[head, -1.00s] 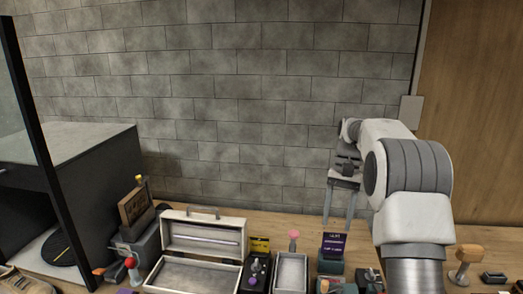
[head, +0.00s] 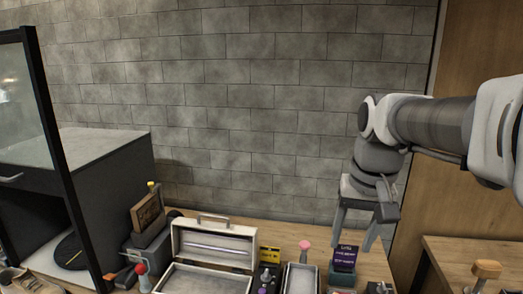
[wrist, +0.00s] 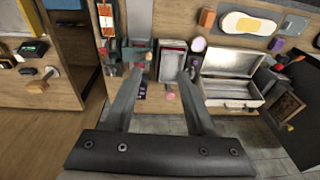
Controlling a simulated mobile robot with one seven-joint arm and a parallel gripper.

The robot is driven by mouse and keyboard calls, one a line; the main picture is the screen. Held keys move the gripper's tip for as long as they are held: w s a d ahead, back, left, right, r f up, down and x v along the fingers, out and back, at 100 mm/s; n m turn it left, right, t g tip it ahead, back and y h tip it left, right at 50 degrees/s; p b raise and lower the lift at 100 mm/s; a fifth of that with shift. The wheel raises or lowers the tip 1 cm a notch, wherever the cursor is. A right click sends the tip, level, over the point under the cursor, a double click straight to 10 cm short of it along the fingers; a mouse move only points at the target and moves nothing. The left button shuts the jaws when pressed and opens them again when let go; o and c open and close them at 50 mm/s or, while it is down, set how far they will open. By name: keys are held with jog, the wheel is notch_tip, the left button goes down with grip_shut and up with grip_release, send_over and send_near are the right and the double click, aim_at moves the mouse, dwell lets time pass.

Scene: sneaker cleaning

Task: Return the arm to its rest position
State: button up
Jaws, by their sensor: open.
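My gripper (head: 353,240) hangs in the air in front of the block wall, with its fingers pointing down. Its two fingers are spread wide, with nothing between them. In the wrist view the open gripper (wrist: 160,76) looks down over the bench, its fingers on either side of a small open tray (wrist: 172,62). My arm reaches in from the right edge of the head view. No contact between the gripper and anything on the bench is visible.
An open case (head: 215,244) stands on the bench (head: 376,268), left of the gripper. The tray (head: 300,279), a pink-topped item (head: 304,245) and a dark box with a purple sign (head: 345,258) sit below. A dark cabinet (head: 110,180) is left; the wall space is clear.

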jog(key=s+a+f+n+t, duration=0.2)
jog(key=s+f+t, duration=0.1)
jog(key=s, duration=0.9)
jog(key=shift+s+f+t, duration=0.35)
jog(key=shift+f+t, duration=0.05)
jog(key=shift+f, duration=0.2)
